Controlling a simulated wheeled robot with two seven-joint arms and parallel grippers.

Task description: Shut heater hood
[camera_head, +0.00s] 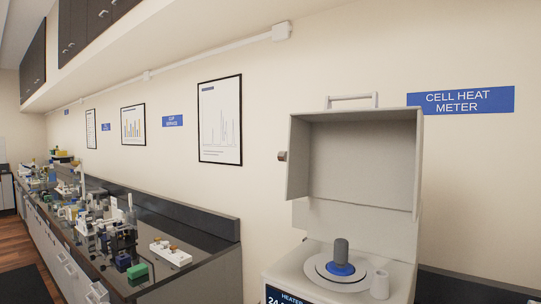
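The heater (285,277) is a white box at the lower right, with part of a blue display on its front. Its hood (362,157) stands raised and open at the back, its hollow inside facing me. A pale handle (351,98) sits on the hood's top edge and a small knob (282,156) on its left side. On the heater's top, a grey cylinder with a blue base (341,258) stands on a round light plate (321,270). A small white cup (380,284) stands to its right. Neither of my grippers is in view.
A dark bench (190,242) runs along the wall at left, crowded with lab items. A white rack (171,253) and a green box (137,271) lie near its closer end. A blue "CELL HEAT METER" sign (461,101) is on the wall. The air before the hood looks clear.

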